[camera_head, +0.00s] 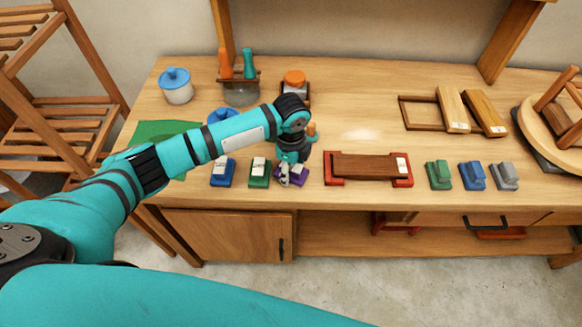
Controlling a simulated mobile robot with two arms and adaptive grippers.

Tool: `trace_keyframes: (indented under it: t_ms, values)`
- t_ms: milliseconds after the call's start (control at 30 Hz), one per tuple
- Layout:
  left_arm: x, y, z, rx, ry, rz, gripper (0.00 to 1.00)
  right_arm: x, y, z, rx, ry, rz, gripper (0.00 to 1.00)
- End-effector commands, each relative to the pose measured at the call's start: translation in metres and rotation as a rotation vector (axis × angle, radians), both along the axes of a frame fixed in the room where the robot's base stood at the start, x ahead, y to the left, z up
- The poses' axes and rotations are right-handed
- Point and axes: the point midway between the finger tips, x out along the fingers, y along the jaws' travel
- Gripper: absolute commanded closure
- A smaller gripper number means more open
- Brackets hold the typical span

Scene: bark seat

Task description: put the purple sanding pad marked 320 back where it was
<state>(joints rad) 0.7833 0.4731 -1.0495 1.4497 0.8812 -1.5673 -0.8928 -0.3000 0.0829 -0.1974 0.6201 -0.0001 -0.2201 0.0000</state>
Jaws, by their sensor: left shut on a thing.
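The purple sanding pad (300,176) is at the front of the workbench, at the right end of a row with a green pad (259,174) and a blue pad (223,172). Each of those two pads bears a pale label, too small to read. My left gripper (288,178) points down and is shut on the purple pad, covering much of it. Its number cannot be read, and I cannot tell whether the pad touches the bench. My right gripper is not in view.
A red clamp frame with a dark wooden board (367,168) lies right of the purple pad. Further right are green (438,175), blue (473,176) and grey (504,176) blocks. An orange-lidded jar (295,86) stands behind my gripper. The bench's middle back is clear.

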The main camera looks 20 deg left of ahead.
Motion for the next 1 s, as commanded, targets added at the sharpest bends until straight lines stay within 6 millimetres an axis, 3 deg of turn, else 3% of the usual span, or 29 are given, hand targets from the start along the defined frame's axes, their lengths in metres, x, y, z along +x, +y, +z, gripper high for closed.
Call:
trace_keyframes:
  t_ms: [667, 700, 867, 1000]
  values:
    - [-0.002, -0.001, -0.016, 0.0, 0.005, 0.0, 0.84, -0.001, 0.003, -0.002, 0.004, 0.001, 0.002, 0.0]
    - [-0.003, -0.001, -0.017, 0.0, 0.006, 0.0, 0.46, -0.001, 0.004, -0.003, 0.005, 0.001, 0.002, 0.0]
    - [-0.004, -0.001, -0.018, 0.001, 0.01, -0.001, 0.26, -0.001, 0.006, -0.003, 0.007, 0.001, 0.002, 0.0]
    - [-0.004, -0.001, -0.018, 0.001, 0.01, -0.002, 0.26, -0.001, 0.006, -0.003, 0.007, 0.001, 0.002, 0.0]
